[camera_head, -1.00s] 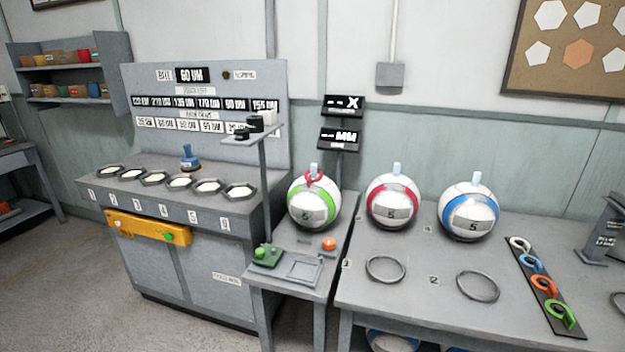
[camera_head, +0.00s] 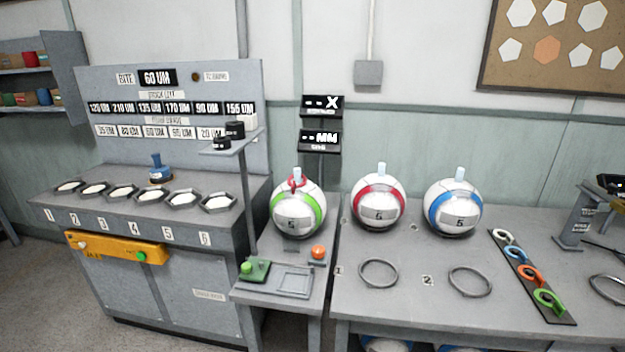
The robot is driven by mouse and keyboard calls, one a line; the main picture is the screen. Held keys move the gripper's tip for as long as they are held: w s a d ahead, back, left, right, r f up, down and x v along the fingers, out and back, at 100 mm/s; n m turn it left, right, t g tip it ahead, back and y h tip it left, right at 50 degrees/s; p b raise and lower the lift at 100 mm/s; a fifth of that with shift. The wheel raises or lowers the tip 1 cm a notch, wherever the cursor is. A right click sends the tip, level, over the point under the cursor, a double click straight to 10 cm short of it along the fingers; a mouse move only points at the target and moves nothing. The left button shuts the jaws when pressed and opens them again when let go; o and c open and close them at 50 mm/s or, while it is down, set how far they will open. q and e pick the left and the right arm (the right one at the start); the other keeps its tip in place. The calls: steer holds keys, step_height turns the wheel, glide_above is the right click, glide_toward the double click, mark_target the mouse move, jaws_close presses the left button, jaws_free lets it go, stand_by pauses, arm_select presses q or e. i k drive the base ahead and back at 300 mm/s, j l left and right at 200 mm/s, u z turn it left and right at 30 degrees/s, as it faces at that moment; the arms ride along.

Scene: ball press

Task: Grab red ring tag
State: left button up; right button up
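A dark strip (camera_head: 507,250) on the right part of the long table holds a row of ring tags: white (camera_head: 503,237), blue (camera_head: 514,254), orange-red (camera_head: 530,275) and green (camera_head: 549,301). A red ring (camera_head: 297,181) also sits around the top stem of the green-striped ball (camera_head: 299,214). I cannot tell from the picture alone which of the two is the red ring tag. Neither of my grippers is in view.
A red-striped ball (camera_head: 379,201) and a blue-striped ball (camera_head: 453,207) stand at the table's back, with empty metal rings (camera_head: 379,273) in front. The small press stand has a green button (camera_head: 247,266) and an orange button (camera_head: 318,252). A grey bench (camera_head: 147,233) stands left.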

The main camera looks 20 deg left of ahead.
mark_target(294, 186)
steer(key=j+z, duration=0.3)
steer(key=j, duration=0.2)
steer(key=i+j+z, duration=0.1)
steer(key=j+z, duration=0.2)
steer(key=j, duration=0.25)
steer(key=j+z, duration=0.35)
steer(key=j, duration=0.15)
steer(key=k+j+z, duration=0.15)
steer(key=j+z, duration=0.15)
steer(key=j, duration=0.2)
steer(key=k+j+z, duration=0.15)
steer(key=j+z, duration=0.15)
steer(key=j, duration=0.15)
steer(key=k+j+z, duration=0.3)
steer(key=j, duration=0.15)
steer(key=k+j+z, duration=0.15)
steer(key=j+z, duration=0.15)
steer(key=j, duration=0.15)
steer(key=k+j+z, duration=0.35)
steer(key=i, duration=0.1)
